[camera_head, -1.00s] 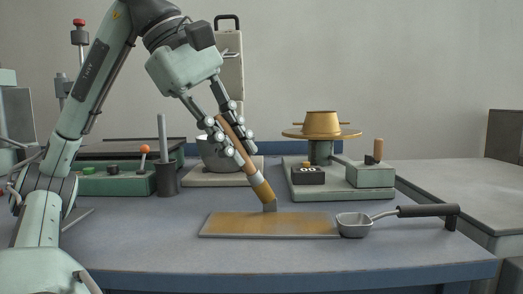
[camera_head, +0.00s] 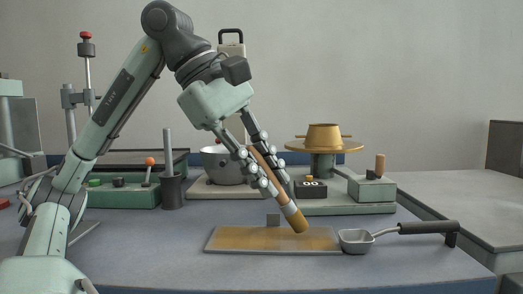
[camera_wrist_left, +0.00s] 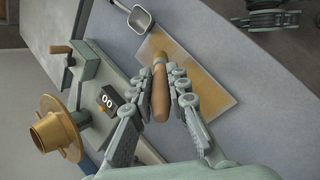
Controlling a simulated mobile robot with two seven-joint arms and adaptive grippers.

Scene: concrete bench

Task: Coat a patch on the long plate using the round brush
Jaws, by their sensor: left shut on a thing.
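The round brush (camera_head: 291,208) has a wooden handle, a pale band and a tan head. My left gripper (camera_head: 273,180) is shut on its handle and holds it tilted, head down to the right. The head is at the right part of the long plate (camera_head: 235,240); I cannot tell if it touches. The plate lies flat and looks orange-brown with a grey rim. My right gripper is not in view.
A metal ladle (camera_head: 357,240) lies close to the plate's right end. Behind stand a pot (camera_head: 218,165), a dark cup (camera_head: 171,190) and a device with a brass top (camera_head: 323,138). The bench front is clear.

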